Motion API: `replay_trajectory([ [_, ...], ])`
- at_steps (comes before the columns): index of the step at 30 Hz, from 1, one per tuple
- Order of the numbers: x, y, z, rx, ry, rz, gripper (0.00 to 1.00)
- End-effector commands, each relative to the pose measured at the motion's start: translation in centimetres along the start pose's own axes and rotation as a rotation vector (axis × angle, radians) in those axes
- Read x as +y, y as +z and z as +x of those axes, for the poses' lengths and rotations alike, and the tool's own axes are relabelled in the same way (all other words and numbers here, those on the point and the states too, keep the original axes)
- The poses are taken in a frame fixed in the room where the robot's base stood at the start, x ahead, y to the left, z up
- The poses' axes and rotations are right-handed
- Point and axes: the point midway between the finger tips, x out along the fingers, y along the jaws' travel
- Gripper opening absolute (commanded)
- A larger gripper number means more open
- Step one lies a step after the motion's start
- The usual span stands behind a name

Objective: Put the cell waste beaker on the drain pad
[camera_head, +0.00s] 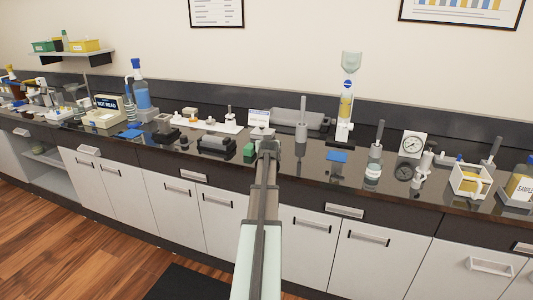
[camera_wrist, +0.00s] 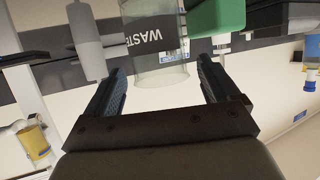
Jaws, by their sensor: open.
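The cell waste beaker (camera_wrist: 158,73) is clear glass with a black WASTE label that reads upside down in the wrist view. It stands ahead of my gripper (camera_wrist: 160,72), whose two dark fingers are open on either side of its near end, with gaps visible. In the head view my gripper (camera_head: 268,146) is over the front of the bench, and the beaker is hidden there or too small to make out. I cannot tell which is the drain pad.
A green block (camera_wrist: 217,14) is close beside the beaker, also seen in the head view (camera_head: 249,150). A grey cylinder with a rod (camera_head: 302,132), a grey tray (camera_head: 300,117) and a tall column stand (camera_head: 346,105) are behind and right. A black device (camera_head: 216,144) is left.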

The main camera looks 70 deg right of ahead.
Motion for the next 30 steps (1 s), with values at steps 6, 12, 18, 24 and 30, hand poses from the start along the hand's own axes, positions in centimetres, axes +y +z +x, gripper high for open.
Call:
replay_trajectory([
  [6,0.0,-0.1,2.5,0.001,0.0,0.0,0.89],
  [12,-0.1,-0.1,2.5,0.001,0.0,0.0,0.89],
  [18,-0.1,0.0,2.5,0.001,0.0,0.0,0.71],
  [24,-0.1,0.0,2.5,0.001,0.0,0.0,0.52],
  [30,-0.1,0.0,2.5,0.001,0.0,-0.001,0.33],
])
